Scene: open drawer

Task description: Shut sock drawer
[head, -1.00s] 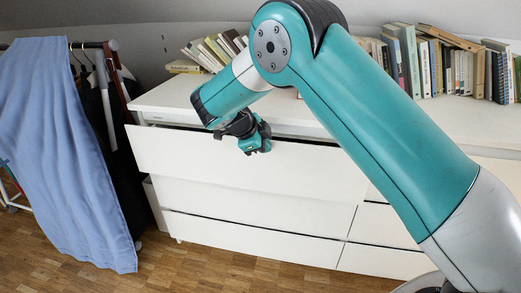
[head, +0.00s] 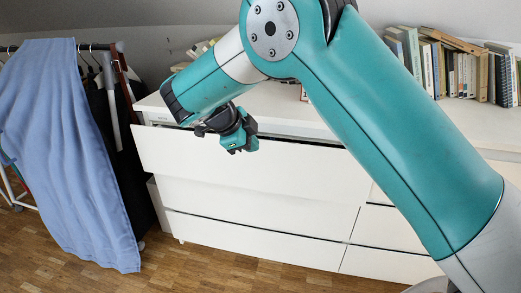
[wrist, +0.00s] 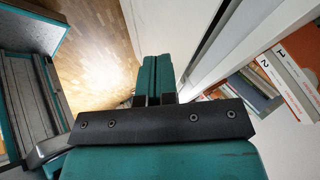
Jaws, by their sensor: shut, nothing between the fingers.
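The sock drawer is the wide top drawer, with a plain white front (head: 270,172), in the white dresser (head: 280,108). It stands partly open, with a dark gap between its top edge and the dresser top. Its contents are hidden in the head view. My gripper (head: 240,148) is at the drawer's top edge, overlapping the front in the picture. I cannot tell whether it touches. In the wrist view its teal fingers (wrist: 157,80) are together with nothing between them. A white edge runs just right of them there.
The drawers below look shut. Books (head: 455,68) stand along the dresser top. A clothes rack with a blue cloth (head: 65,150) stands close to the dresser's left side. Wooden floor (head: 200,262) in front is clear.

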